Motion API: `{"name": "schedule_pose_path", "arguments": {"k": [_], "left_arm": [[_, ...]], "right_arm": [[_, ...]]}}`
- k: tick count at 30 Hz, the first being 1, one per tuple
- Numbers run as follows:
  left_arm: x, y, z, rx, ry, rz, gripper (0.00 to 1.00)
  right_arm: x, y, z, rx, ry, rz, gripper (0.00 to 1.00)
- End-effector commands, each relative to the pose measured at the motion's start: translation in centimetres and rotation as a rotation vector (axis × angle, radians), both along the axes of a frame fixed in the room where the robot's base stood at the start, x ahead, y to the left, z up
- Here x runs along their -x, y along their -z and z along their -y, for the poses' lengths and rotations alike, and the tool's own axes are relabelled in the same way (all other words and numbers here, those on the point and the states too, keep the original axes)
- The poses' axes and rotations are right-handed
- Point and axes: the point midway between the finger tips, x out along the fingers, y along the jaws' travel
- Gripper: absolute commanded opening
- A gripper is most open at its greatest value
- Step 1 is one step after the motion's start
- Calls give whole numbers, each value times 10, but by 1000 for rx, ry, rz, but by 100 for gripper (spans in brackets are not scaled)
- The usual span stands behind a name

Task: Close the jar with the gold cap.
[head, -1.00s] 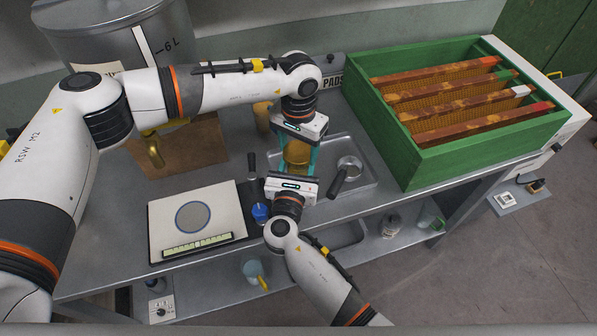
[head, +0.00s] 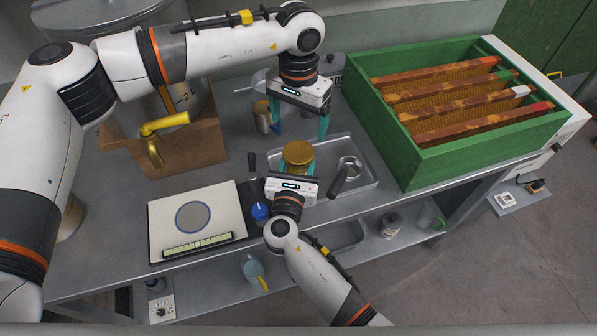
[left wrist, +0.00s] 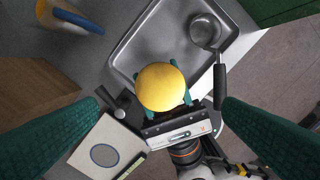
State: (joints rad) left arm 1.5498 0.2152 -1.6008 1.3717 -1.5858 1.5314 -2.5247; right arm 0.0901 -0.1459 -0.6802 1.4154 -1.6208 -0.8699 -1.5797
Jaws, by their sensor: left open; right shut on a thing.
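The gold cap (head: 298,152) sits on top of the jar (head: 297,168), over the metal tray. In the left wrist view the cap (left wrist: 161,86) is a round gold disc that hides the jar under it. My right gripper (head: 295,176) is shut on the jar from the front, and its teal fingers show at the jar's sides. My left gripper (head: 299,124) is open and empty, above and behind the cap and apart from it. Its two fingers show at the sides of the left wrist view. Whether the cap is fully tight cannot be seen.
The metal tray (head: 361,152) holds a ladle-like strainer (head: 347,170) at right. A green hive box (head: 422,166) with frames stands at right. A scale (head: 232,200) lies at front left. A steel tank with a yellow tap (head: 165,123) stands at back left.

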Motion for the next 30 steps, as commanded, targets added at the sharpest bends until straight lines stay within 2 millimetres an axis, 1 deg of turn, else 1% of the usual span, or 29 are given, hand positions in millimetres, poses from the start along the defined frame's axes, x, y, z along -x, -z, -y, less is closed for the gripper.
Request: {"name": "schedule_pose_path", "arguments": {"k": [1,3,6,10,17,18,22,23,30], "left_arm": [[0,-10,0,2,0,3,89],[-1,-20,0,0,0,2,89],[0,-30,0,1,0,1,89],[0,-35,0,-1,0,-1,89],[0,-36,0,-1,0,-1,89],[0,-36,0,0,0,0,89],[0,-36,0,0,0,0,89],[0,-36,0,0,0,0,89],[0,-36,0,0,0,0,89]], "right_arm": [[0,1,0,0,0,-1,0],[0,1,0,0,0,-1,0],[0,1,0,0,0,-1,0],[0,1,0,0,0,-1,0],[0,1,0,0,0,-1,0],[0,0,0,0,0,-1,51],[0,0,0,0,0,-1,72],[0,0,0,0,0,-1,75],[0,0,0,0,0,0,75]]}}
